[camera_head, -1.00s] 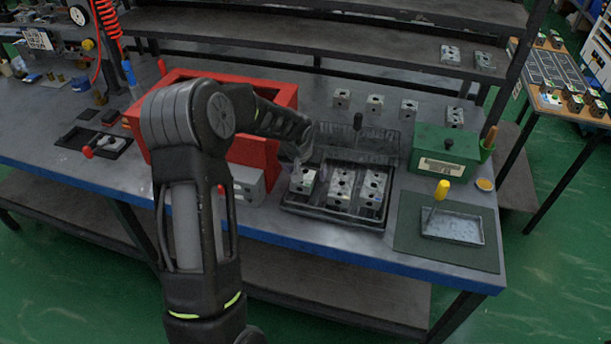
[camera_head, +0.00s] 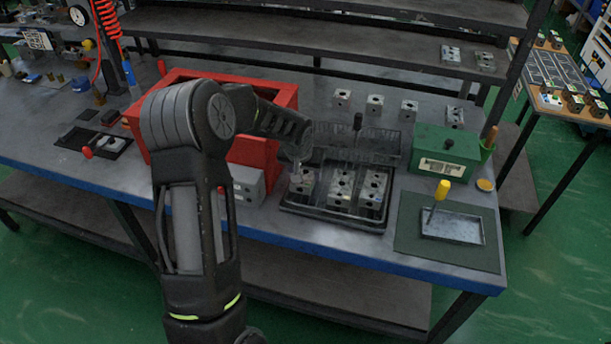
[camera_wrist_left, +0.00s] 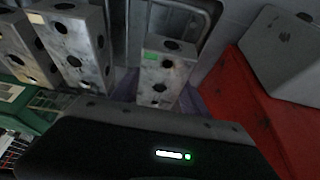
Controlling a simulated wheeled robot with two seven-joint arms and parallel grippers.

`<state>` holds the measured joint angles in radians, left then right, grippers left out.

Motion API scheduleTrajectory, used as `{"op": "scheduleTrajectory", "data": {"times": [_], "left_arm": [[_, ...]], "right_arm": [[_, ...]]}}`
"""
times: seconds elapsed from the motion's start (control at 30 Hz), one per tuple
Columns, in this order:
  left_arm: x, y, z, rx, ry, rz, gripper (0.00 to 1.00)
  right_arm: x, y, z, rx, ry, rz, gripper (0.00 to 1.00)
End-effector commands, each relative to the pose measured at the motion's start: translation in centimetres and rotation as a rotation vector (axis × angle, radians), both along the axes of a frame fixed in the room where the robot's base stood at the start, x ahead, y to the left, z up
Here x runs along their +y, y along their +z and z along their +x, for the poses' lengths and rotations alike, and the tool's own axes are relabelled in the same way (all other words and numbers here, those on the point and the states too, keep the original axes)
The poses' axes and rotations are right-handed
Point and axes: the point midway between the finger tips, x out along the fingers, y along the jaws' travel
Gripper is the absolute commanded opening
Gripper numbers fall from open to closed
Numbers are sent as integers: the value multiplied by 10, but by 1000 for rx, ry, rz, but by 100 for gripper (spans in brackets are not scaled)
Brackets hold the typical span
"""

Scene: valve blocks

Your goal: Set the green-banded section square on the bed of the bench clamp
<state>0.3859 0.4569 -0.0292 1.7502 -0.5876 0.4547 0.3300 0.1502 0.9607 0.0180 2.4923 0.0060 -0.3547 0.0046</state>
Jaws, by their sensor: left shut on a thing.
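The green-banded section (camera_head: 302,183) is a grey metal block with holes, at the left end of the dark tray (camera_head: 325,221). Its green patch shows on the block in the left wrist view (camera_wrist_left: 162,68). My left gripper (camera_head: 299,169) comes down over this block and is shut on it; the fingers lie along both its sides. The block appears to be still in the tray, upright; I cannot tell if its underside touches. What looks like the bench clamp (camera_head: 100,143), a dark plate with a red-knobbed handle, is at the left of the bench. My right gripper is not in view.
A red box (camera_head: 272,158) stands between the tray and the clamp, with a grey block (camera_head: 246,186) before it. More blocks (camera_head: 341,188) stand right of the held one. A green box (camera_head: 445,155) and a small tray (camera_head: 455,228) are further right.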

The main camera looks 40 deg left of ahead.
Motion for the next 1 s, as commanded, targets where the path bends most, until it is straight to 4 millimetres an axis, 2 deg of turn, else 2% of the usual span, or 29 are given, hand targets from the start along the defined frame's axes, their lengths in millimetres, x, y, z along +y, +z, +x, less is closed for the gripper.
{"op": "scheduleTrajectory", "data": {"times": [0.2, 0.73, 0.87, 1.0], "left_arm": [[0, 0, 0, 0, 0, 0, 0], [0, 7, 1, -4, -1, 2, 0], [1, 25, 2, -8, 1, 2, 0], [0, 52, 2, -10, -1, 3, 0]], "right_arm": [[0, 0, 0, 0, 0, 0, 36], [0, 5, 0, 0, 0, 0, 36], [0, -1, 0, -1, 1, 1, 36], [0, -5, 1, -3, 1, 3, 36]]}}
